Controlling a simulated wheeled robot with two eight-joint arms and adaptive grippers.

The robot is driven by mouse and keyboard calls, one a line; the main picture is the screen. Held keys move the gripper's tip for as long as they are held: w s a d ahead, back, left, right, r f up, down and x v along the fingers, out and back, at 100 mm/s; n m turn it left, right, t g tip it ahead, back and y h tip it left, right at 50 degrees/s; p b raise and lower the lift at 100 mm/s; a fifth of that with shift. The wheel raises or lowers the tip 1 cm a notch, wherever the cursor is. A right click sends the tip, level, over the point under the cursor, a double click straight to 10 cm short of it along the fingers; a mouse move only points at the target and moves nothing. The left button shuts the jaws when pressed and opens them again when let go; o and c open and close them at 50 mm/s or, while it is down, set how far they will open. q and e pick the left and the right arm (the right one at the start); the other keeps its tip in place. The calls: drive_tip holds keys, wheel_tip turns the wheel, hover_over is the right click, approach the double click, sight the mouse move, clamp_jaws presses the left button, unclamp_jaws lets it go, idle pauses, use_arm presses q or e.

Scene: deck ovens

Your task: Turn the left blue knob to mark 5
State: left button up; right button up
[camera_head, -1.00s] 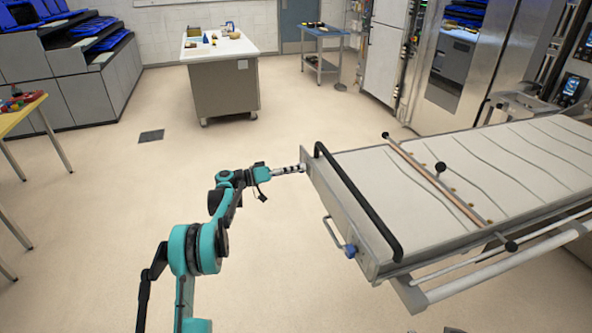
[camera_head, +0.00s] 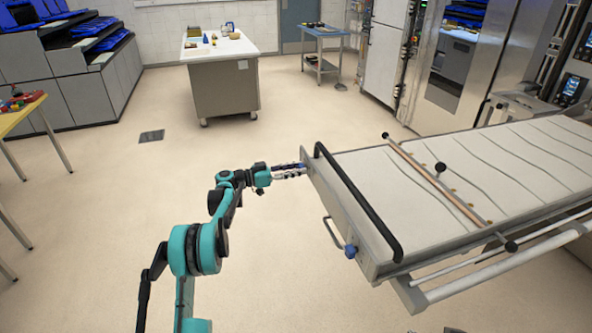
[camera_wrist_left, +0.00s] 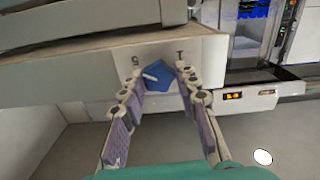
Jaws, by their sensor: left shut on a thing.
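The left blue knob (camera_wrist_left: 157,79) sits on the pale end panel of the loader in the left wrist view. It lies between the two fingers of my left gripper (camera_wrist_left: 160,76), which is shut on it. A white pointer line on the knob points toward the upper left, on the side of the mark 5 (camera_wrist_left: 135,61). A mark 1 (camera_wrist_left: 180,54) stands at the right. In the head view my left gripper (camera_head: 303,170) is at the panel's far corner and hides this knob. My right gripper is not in view.
A second blue knob (camera_head: 350,251) is on the near part of the same panel, beside a metal handle (camera_head: 333,232). A black bar (camera_head: 358,205) runs along the loader's end. The floor (camera_head: 110,230) around my left arm is clear.

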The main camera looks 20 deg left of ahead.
use_arm(q)
drive_tip(key=shift+f, duration=0.1)
idle(0.3)
drive_tip(key=o, duration=1.2)
drive_tip(key=shift+c, duration=0.2)
drive_tip(key=v, duration=1.2)
